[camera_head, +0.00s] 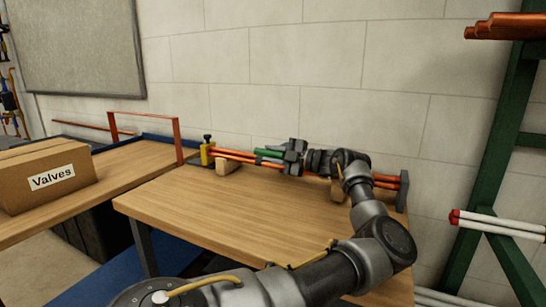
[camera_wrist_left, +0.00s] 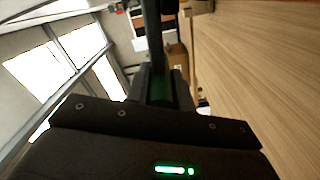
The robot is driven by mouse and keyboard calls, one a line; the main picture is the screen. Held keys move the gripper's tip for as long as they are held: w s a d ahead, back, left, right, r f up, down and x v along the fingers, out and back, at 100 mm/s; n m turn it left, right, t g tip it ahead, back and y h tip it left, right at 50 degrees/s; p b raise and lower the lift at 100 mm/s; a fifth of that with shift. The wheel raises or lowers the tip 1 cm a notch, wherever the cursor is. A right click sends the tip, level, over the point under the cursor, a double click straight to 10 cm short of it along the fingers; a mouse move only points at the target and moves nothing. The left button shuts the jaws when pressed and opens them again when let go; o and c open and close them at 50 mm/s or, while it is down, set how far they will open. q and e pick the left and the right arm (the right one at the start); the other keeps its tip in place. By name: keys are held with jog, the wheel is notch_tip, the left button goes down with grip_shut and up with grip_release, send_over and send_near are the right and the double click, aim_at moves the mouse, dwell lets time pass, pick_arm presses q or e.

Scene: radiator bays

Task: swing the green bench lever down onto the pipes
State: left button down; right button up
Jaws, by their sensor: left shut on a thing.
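The green bench lever (camera_head: 268,153) lies almost level along the copper pipes (camera_head: 235,154) at the back of the wooden bench. My left gripper (camera_head: 291,155) reaches in from the right and is shut on the lever's right part. In the left wrist view the green lever (camera_wrist_left: 161,88) shows between the two dark fingers. The fingers hide the lever's right end, and I cannot tell whether it touches the pipes. My right gripper is not in view.
The bench top (camera_head: 200,205) is clear in front of the pipes. A yellow clamp (camera_head: 207,154) and wooden block (camera_head: 228,165) stand at the pipes' left; a grey end stop (camera_head: 403,190) at their right. A Valves box (camera_head: 45,177) sits left; a green rack (camera_head: 490,150) stands right.

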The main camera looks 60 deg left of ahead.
pick_arm(q)
jog(key=shift+w+d, duration=0.15)
jog(key=shift+w, duration=0.1)
jog(key=c, duration=1.6)
grip_release()
jog(key=shift+c, duration=0.2)
jog(key=o, duration=0.4)
jog(key=shift+w+d+r, duration=0.1)
jog(key=shift+w+d, duration=0.15)
jog(key=shift+d, duration=0.05)
jog(key=shift+o, duration=0.2)
jog(key=shift+s+a, duration=0.2)
jog(key=shift+s, duration=0.05)
jog(key=v, duration=1.1)
